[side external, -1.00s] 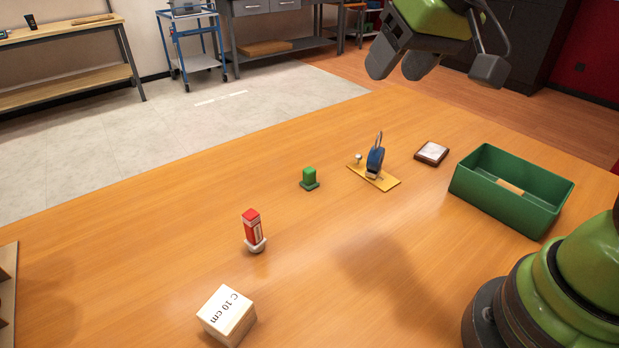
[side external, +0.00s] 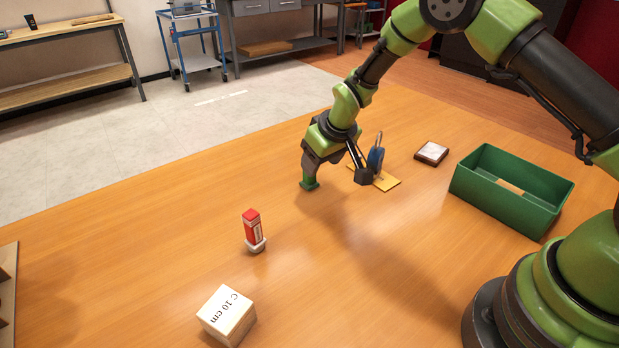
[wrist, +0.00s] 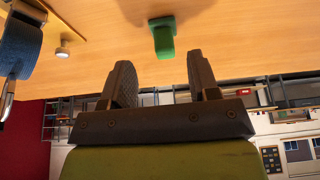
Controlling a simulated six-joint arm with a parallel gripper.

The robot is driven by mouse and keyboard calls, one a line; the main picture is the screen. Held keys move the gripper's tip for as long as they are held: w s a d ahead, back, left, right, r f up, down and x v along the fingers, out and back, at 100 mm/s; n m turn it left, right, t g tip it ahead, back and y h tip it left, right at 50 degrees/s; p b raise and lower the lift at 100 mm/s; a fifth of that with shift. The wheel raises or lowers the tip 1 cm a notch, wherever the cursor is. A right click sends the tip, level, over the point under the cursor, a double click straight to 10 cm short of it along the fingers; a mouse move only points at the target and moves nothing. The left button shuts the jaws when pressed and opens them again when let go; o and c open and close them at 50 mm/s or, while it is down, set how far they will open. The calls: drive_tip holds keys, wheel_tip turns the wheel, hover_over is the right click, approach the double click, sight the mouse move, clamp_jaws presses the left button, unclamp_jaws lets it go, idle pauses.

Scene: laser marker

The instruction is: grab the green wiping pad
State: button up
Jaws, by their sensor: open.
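The green wiping pad (side external: 310,185) stands on the wooden table, with its upper part largely hidden behind my gripper in the side external view. In the wrist view the pad (wrist: 163,40) is a green block on a wider base, just beyond the fingertips and roughly centred between them. My gripper (side external: 310,175) is low over the pad; it also shows in the wrist view (wrist: 161,75), with its two dark fingers apart and nothing between them. I cannot tell whether a finger touches the pad.
The front middle table is clear.

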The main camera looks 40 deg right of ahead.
sight(313, 185)
drive_tip(key=shift+a+x, duration=0.2)
drive_tip(key=shift+x, duration=2.7)
drive_tip(key=c, duration=0.8)
